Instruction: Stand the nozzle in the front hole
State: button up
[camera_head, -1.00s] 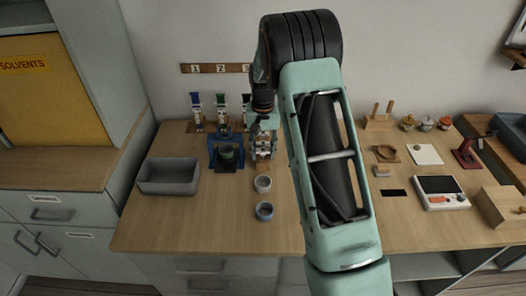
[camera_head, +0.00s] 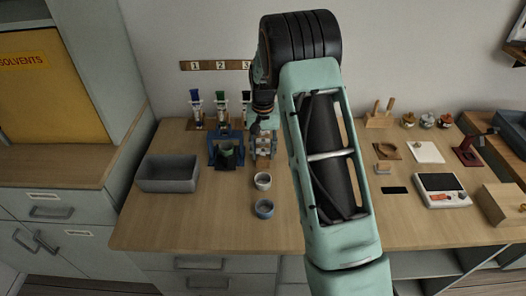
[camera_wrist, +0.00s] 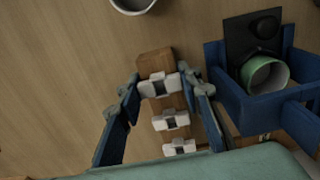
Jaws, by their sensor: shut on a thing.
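A narrow wooden rack (camera_wrist: 152,64) with several white square-holed pieces along it lies under my gripper in the wrist view. In the head view the rack (camera_head: 262,163) stands right of the blue stand. My gripper (camera_wrist: 162,88) has one finger on each side of the rack's near-end white piece (camera_wrist: 158,85). It also shows from behind in the head view (camera_head: 264,138). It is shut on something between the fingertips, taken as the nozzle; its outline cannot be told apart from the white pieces. The front hole is not clearly seen.
A blue stand (camera_wrist: 222,85) holding a green cup (camera_wrist: 265,75) is close beside my right-hand finger. A white cup (camera_head: 262,181) and a grey-blue cup (camera_head: 264,209) stand in front of the rack. A grey bin (camera_head: 168,187) is at left.

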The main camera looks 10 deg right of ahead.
jog(key=shift+f, duration=0.25)
dwell(0.5)
jog(key=o, duration=0.9)
jog(key=shift+o, duration=0.2)
jog(key=shift+r, duration=0.1)
jog(key=shift+r+p, duration=1.4)
jog(key=shift+r, duration=1.05)
notch_tip(320, 180, up, 12)
